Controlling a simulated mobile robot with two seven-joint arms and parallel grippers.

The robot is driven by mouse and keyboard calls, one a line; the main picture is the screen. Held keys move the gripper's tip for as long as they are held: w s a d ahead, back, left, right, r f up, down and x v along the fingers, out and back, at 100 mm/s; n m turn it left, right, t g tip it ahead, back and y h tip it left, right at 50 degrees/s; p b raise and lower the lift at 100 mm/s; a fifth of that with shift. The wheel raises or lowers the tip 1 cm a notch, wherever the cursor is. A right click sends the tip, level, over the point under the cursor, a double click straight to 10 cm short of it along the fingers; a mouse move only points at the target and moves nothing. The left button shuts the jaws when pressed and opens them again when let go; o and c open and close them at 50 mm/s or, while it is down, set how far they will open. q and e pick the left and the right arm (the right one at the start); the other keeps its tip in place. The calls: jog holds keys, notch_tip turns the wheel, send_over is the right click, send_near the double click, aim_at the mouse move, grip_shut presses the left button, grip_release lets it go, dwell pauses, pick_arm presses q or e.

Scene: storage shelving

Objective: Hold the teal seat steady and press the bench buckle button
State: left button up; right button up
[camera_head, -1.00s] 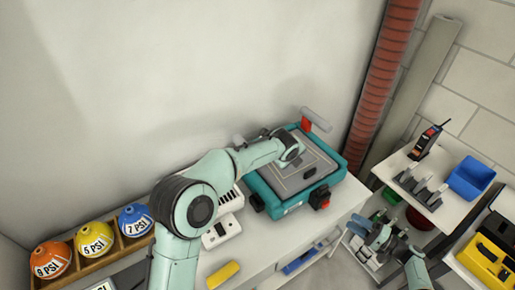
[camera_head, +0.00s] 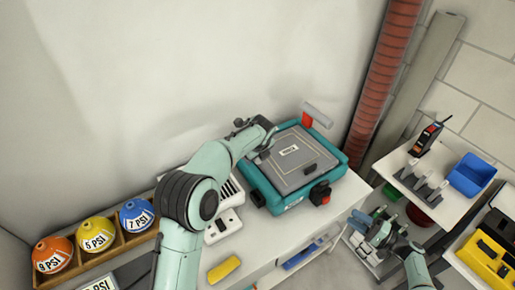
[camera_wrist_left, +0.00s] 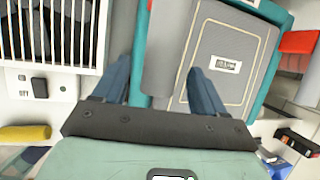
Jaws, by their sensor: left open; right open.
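The teal seat (camera_head: 292,207) lies on the white bench, with a flat grey panel (camera_head: 305,172) and a small label on top. A black and red buckle (camera_head: 320,193) is on its near right side; it seems to show at the lower right of the left wrist view (camera_wrist_left: 297,143). My left gripper (camera_head: 262,150) is open at the seat's left back edge. In the left wrist view its fingers (camera_wrist_left: 162,82) spread across the seat's edge and a grey bar (camera_wrist_left: 170,45); contact cannot be told. My right gripper (camera_head: 380,236) is open, low beside the bench's right end.
A red lever with a grey cylinder (camera_head: 316,115) stands at the seat's back corner. A white slotted unit (camera_head: 225,221) and a yellow block (camera_head: 223,269) are left of the seat. Coloured PSI domes (camera_head: 95,235) stand further left. A shelf with a blue bin (camera_head: 470,175) is at right.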

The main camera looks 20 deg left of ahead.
pick_arm(q)
jog(key=shift+x, duration=2.05)
jog(key=shift+c, duration=0.3)
grip_shut()
pick_arm(e)
grip_shut()
pick_arm(q)
jog(key=shift+d, duration=0.1)
pick_arm(e)
jog(key=s+d+r+m+t+h, duration=0.2)
jog(key=s+r+t+h, duration=0.1)
jog(key=s+h, duration=0.3)
jog(key=shift+s+d+r+m+t, duration=0.25)
jog(key=shift+r+m+t, duration=0.05)
jog(key=shift+r, duration=0.4)
